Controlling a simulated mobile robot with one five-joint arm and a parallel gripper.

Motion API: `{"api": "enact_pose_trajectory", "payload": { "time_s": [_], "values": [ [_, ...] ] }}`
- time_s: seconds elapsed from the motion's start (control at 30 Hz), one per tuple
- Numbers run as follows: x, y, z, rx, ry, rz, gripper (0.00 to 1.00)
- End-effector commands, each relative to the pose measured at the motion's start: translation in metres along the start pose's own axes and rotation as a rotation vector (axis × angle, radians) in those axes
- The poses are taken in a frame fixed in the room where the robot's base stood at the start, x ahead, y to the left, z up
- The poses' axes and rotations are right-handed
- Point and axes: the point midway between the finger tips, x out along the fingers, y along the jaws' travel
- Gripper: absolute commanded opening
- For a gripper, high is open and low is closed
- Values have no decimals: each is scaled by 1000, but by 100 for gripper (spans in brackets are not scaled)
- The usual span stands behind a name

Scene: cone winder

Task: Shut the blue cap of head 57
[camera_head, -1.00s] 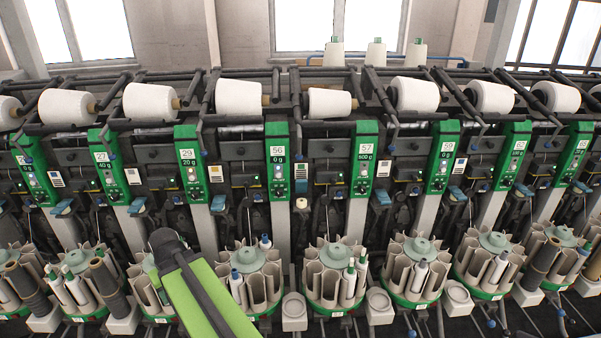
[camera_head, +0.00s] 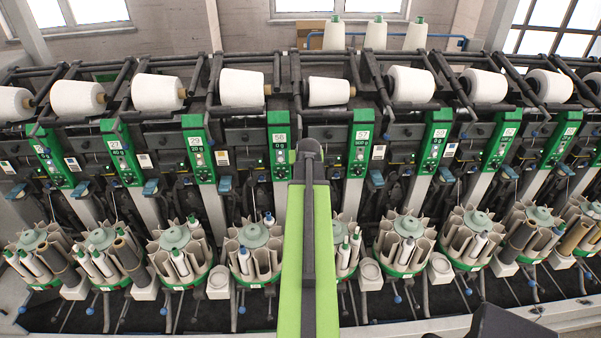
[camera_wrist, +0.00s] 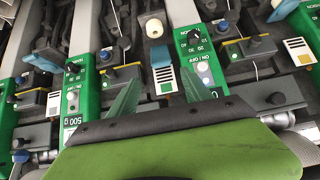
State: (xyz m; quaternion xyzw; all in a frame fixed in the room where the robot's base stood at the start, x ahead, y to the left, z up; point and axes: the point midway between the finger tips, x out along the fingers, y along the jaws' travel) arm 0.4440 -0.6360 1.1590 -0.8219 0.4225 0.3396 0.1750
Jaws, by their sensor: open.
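Head 57 has a green panel (camera_head: 358,150) marked 57 and 500 g, just right of my arm in the head view. In the wrist view, this panel (camera_wrist: 72,95) is at the left, turned over. A raised blue cap (camera_wrist: 160,56) appears between it and the head 56 panel (camera_wrist: 203,70), with a cream round part (camera_wrist: 155,27) bare beside it. In the head view my arm hides this cap. My gripper (camera_wrist: 157,93) is open and empty, with its translucent green fingers spread below the cap in the wrist view. Contact cannot be told.
Neighbouring blue caps (camera_head: 375,178) and (camera_wrist: 40,61) lie lowered beside their panels. Round bobbin magazines (camera_head: 405,235) line the front below. White yarn packages (camera_head: 412,84) and dark bars run above. The machine front around my gripper is crowded.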

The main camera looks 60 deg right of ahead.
Motion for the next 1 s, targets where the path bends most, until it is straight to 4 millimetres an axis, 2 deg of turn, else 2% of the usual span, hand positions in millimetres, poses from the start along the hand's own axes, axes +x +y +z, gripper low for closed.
{"api": "enact_pose_trajectory", "payload": {
  "time_s": [0.03,0.1,0.3,0.43,0.6,0.93,1.0],
  "values": [
    [24,0,5,0,0,0,57],
    [42,0,5,-1,0,-1,57],
    [91,0,5,-1,-1,-1,57],
    [115,-1,4,-1,-1,0,57],
    [131,-1,2,-1,-1,0,57],
    [132,-1,0,-1,-1,0,57],
    [132,-1,0,-1,-1,0,48]
  ]
}}
